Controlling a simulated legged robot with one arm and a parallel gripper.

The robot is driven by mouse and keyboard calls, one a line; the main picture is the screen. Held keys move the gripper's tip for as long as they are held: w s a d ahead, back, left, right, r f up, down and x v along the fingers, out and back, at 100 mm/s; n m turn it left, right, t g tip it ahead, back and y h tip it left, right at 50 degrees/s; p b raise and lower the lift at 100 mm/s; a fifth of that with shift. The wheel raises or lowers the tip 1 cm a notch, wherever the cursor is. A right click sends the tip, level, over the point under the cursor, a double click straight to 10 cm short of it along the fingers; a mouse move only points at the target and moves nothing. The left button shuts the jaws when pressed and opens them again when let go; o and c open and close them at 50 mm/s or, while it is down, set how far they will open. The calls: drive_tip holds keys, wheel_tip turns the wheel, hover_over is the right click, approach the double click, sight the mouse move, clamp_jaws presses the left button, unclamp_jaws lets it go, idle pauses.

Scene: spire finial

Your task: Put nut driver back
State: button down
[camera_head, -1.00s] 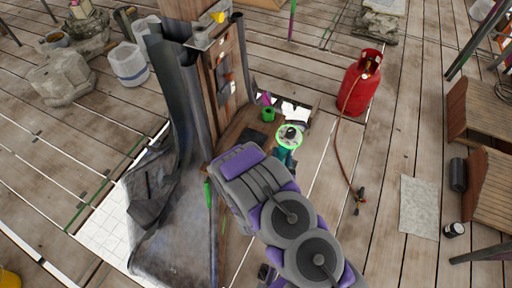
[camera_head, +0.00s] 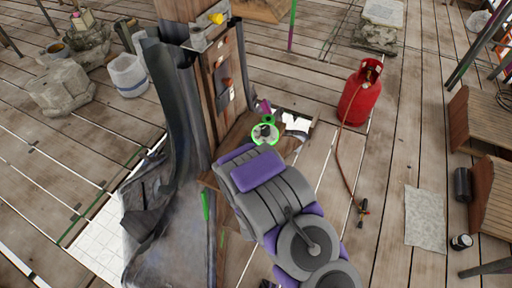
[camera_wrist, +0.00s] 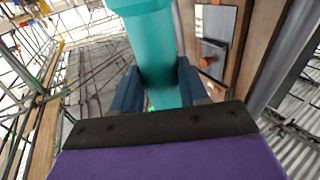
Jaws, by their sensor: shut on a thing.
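In the wrist view a thick teal handle (camera_wrist: 152,45), which I take to be the nut driver, stands between the two dark blue fingers of my gripper (camera_wrist: 158,86). The fingers are shut on it. In the head view a grey disc-shaped part with a dark centre and a bright green rim (camera_head: 265,134) shows just beyond the end of my arm. It appears to be part of the held tool, but I cannot be sure. My arm hides the fingers and the handle there. I cannot make out an empty holder for the nut driver.
A wooden post (camera_head: 223,85) with a small shelf (camera_head: 240,131) stands just beyond my arm. A grey sheet (camera_head: 176,110) curls down beside it. A red gas cylinder (camera_head: 361,95) with a hose stands to the right. Open deck boards lie between the cylinder and my arm.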

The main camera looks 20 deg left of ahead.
drive_tip(key=w+a+b, duration=0.1)
drive_tip(key=b, duration=0.2)
drive_tip(key=shift+w+a+f, duration=0.2)
drive_tip(key=w+a+f+b, duration=0.2)
drive_tip(key=w+a+f, duration=0.2)
drive_tip(key=w, duration=0.2)
drive_tip(key=shift+w+a, duration=0.25)
drive_tip(key=shift+a, duration=0.15)
drive_tip(key=c, duration=0.6)
unclamp_jaws()
drive_tip(key=shift+s, duration=0.15)
drive_tip(key=p+v, duration=0.2)
drive_tip(key=v, duration=1)
drive_tip(key=shift+d, duration=0.1)
